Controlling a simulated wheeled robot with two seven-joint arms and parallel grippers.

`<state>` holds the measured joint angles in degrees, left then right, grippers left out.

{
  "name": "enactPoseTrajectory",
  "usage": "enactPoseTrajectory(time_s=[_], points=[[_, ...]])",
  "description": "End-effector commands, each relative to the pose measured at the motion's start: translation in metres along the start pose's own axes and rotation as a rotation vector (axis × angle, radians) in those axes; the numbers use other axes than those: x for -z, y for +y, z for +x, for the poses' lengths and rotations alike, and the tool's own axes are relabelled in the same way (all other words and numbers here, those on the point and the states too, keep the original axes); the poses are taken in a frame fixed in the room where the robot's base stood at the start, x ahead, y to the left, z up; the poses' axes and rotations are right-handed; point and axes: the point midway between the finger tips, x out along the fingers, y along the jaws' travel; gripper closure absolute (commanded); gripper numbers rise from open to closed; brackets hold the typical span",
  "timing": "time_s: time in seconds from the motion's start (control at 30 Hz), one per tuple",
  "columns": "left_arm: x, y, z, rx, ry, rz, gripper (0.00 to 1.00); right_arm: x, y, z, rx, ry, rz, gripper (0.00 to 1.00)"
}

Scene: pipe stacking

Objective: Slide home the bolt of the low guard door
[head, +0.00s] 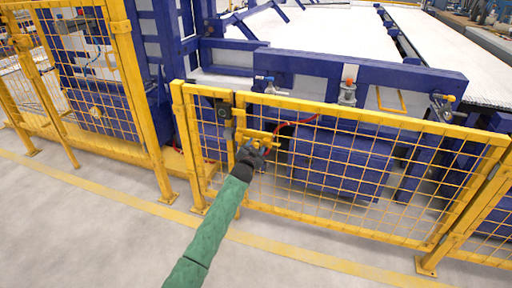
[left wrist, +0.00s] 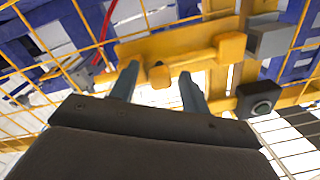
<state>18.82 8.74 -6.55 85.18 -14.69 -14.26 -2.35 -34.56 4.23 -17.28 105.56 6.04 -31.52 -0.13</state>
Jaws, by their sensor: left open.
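The low guard door (head: 340,175) is a yellow frame with wire mesh, standing upright in the head view. Its yellow bolt assembly (head: 258,134) sits near the door's left edge. In the left wrist view a yellow plate (left wrist: 140,50) carries a short yellow knob (left wrist: 160,76), with a yellow block (left wrist: 231,45) and a grey block (left wrist: 268,40) to its right. My left gripper (head: 254,147) is at the bolt. Its open fingers (left wrist: 158,82) appear on either side of the knob; I see no clear contact. My right gripper is not in view.
A dark box with a round button (left wrist: 260,100) is right of the bolt in the left wrist view. A yellow post (head: 187,145) stands left of the door. Blue machinery (head: 340,165) is behind the mesh. The grey floor (head: 90,230) in front is clear.

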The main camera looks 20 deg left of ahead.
Motion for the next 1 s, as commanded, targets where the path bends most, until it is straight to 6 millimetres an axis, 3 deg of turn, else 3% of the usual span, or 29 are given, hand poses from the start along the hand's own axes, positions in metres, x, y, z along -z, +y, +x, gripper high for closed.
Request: enactPoseTrajectory(time_s=[0.37,0.6,0.83,1.0], points=[[0.0,0.0,0.005,0.0,0.0,0.0,0.53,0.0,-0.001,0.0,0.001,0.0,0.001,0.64],[0.0,0.0,0.005,0.0,0.0,0.0,0.99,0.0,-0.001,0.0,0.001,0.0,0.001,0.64],[-0.001,-0.004,0.005,0.0,-0.001,0.001,1.0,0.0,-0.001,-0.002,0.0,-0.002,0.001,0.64],[-0.01,-0.024,0.006,0.0,-0.003,0.002,1.0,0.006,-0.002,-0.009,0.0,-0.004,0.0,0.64]])
